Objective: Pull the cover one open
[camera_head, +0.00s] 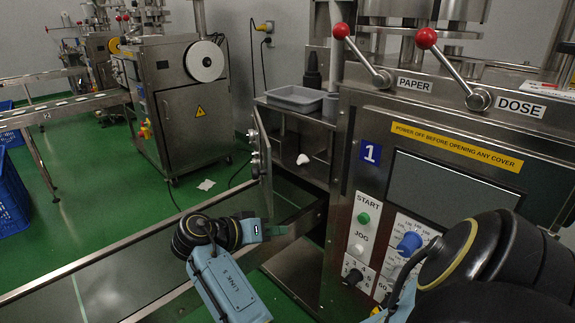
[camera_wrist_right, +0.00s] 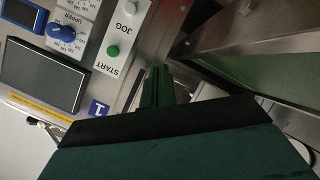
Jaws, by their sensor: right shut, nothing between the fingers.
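The steel machine (camera_head: 345,130) with the blue label 1 (camera_head: 369,153) stands at the right. A narrow metal panel (camera_head: 262,165) with knobs, apparently cover one, stands out nearly edge-on at the left of an open compartment (camera_head: 315,150). My right gripper (camera_head: 279,230) is below this panel, left of the START button, shut and empty. In the right wrist view its dark green fingers (camera_wrist_right: 158,88) are together beside the START and JOG panel (camera_wrist_right: 115,40), with nothing between them. I cannot tell whether the gripper touches the machine. My left gripper is not in view.
A grey tray (camera_head: 295,97) sits above the compartment, and a small white item (camera_head: 303,160) is inside. Red-knobbed levers (camera_head: 427,38) are on top of the machine. A conveyor (camera_head: 140,260) runs at the lower left. Green floor (camera_head: 110,180) lies open toward another machine (camera_head: 180,110).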

